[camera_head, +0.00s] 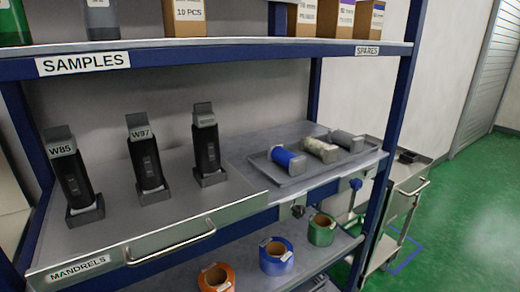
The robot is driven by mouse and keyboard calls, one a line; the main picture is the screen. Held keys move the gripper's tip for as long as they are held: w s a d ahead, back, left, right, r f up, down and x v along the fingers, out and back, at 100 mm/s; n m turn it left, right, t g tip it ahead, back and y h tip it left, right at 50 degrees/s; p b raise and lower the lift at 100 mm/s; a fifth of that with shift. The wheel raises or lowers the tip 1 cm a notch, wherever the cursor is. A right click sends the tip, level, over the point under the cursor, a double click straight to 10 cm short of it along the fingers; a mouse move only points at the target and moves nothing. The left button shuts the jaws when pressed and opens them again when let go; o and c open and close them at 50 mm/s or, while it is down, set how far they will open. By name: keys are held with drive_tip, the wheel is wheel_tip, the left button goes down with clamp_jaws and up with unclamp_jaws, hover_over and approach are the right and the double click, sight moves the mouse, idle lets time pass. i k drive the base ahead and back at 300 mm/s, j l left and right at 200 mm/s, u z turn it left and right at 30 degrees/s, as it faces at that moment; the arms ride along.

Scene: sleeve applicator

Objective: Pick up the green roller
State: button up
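Three short rollers lie in a shallow grey tray (298,181) on the right part of the middle shelf. The left one is a blue roller (287,160). The middle one is a pale, mottled green-cream roller (319,150). The right one is a grey roller (346,140). A plainly green ring-shaped roll (321,233) stands on the lower shelf, at the right of its row. My gripper is not in view.
Three black upright mandrels (150,165) stand in holders on the left of the middle shelf, above a drawer handle (170,245). An orange roll (217,280) and a blue roll (276,257) share the lower shelf. A metal cart (405,195) stands right.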

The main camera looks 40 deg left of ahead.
sight(328, 154)
drive_tip(key=u, duration=1.15)
